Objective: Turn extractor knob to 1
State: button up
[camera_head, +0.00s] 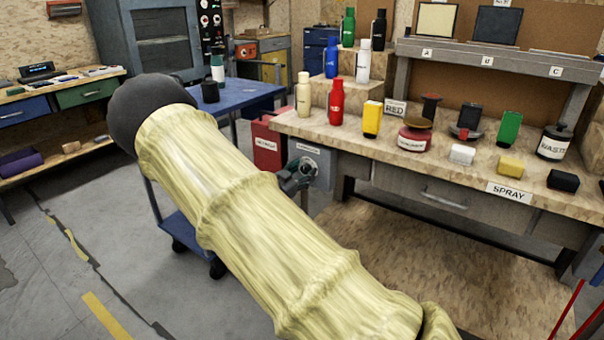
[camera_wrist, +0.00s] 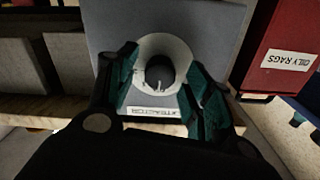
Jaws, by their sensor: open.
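The extractor knob is a dark round knob (camera_wrist: 159,74) on a pale round dial (camera_wrist: 172,45), set on a grey panel (camera_wrist: 215,22) in the wrist view. The label EXTRACTOR (camera_wrist: 153,113) shows upside down there. My gripper (camera_wrist: 160,82) is open, with its green-padded fingers on either side of the knob. I cannot tell whether they touch it. The knob's setting and any dial numbers are too small to read. In the head view my gripper (camera_head: 297,173) is at the front of the grey extractor box (camera_head: 322,156), partly covering its dial.
A red OILY RAGS bin (camera_head: 267,147) stands left of the extractor box. The workbench (camera_head: 450,172) with bottles and cans is to the right. A blue cart (camera_head: 232,97) stands behind my arm. Open floor lies at the left.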

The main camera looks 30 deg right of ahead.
jog(key=c, duration=1)
jog(key=shift+m, duration=0.5)
jog(key=m+b, duration=0.1)
jog(key=m, duration=0.1)
jog(key=shift+f+m, duration=0.1)
jog(key=shift+m, duration=0.2)
jog(key=shift+m+b, duration=0.85)
jog(key=shift+m, duration=1.45)
